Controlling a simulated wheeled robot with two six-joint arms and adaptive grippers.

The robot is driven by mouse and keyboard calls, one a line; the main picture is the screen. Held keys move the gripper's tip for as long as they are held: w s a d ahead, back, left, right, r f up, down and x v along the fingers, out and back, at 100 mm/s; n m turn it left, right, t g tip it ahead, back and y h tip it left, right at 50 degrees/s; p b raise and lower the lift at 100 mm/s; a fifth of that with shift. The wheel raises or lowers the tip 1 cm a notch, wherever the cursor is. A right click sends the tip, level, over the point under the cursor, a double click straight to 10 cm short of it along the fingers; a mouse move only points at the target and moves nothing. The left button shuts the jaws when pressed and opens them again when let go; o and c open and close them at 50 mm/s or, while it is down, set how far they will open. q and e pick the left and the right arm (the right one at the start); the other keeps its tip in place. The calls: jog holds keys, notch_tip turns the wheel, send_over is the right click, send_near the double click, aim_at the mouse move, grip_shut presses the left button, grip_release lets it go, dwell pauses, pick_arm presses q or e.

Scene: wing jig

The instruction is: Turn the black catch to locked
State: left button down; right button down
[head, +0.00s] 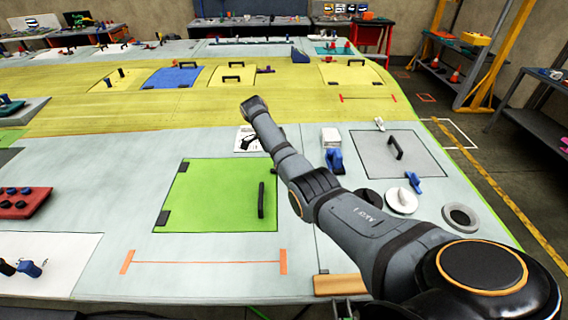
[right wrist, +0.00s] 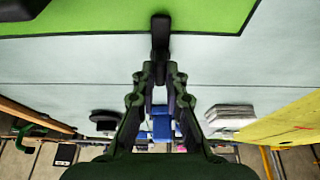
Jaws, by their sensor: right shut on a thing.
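In the right wrist view the black catch (right wrist: 160,32) lies across the edge of the green panel (right wrist: 215,14), part over the green and part over the pale surface. My right gripper (right wrist: 160,70) is shut on the end of the catch off the panel, one finger on each side.
A black handle (head: 261,200) stands on the panel near its right edge. Right of my arm are a white block (head: 331,138), a blue piece (head: 335,160), a grey panel (head: 410,155) and a white disc (head: 401,201). The pale surface in front is mostly clear.

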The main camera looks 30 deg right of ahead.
jog(key=shift+w+r, duration=0.1)
jog(key=shift+r, duration=0.05)
jog(key=c, duration=1.4)
grip_release()
jog(key=shift+a, duration=0.1)
jog(key=v, duration=1.2)
